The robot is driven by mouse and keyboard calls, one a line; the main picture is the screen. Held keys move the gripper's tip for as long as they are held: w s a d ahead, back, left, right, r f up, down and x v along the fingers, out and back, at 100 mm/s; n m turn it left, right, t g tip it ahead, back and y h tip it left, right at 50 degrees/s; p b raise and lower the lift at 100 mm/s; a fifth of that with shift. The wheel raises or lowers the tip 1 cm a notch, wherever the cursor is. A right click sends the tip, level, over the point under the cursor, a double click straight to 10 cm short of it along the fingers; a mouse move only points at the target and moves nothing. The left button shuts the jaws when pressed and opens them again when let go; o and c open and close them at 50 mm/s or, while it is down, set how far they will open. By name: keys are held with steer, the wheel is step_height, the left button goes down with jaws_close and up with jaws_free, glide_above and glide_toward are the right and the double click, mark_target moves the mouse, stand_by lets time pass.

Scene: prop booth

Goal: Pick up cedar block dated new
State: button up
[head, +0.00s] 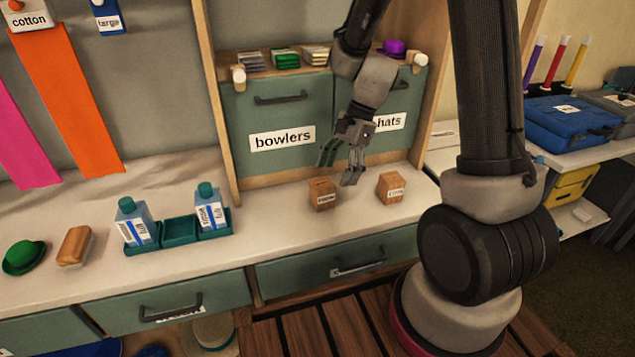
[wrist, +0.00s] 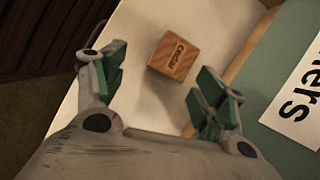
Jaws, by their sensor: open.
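Two small wooden blocks sit on the white counter in the head view. The left block (head: 321,187) has a white front label too small to read surely. The right block (head: 390,181) also has a white label that I cannot read. My gripper (head: 341,168) is open and empty, above the counter and nearest the left block. In the wrist view one wooden block (wrist: 174,57) marked "cedar" lies ahead of my open gripper (wrist: 160,85), apart from both fingers. It appears to be the left block; its date is not readable.
A cabinet panel labelled "bowlers" (head: 283,138) stands behind the blocks. Left on the counter are a teal tray (head: 180,232) with two bottles, a brush (head: 75,246) and a green hat (head: 23,257). The counter around the blocks is clear.

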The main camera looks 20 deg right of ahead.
mark_target(326, 182)
steer(key=shift+w+a+m, duration=0.1)
steer(key=shift+w+m, duration=0.4)
steer(key=shift+w, duration=0.15)
steer(key=shift+w+a+m+t, duration=0.15)
steer(key=shift+m+t, duration=0.15)
steer(key=shift+m, duration=0.5)
steer(key=x, duration=0.7)
steer(key=shift+s+a+f, duration=0.2)
steer(key=shift+s+a, duration=0.1)
steer(key=c, duration=1.1)
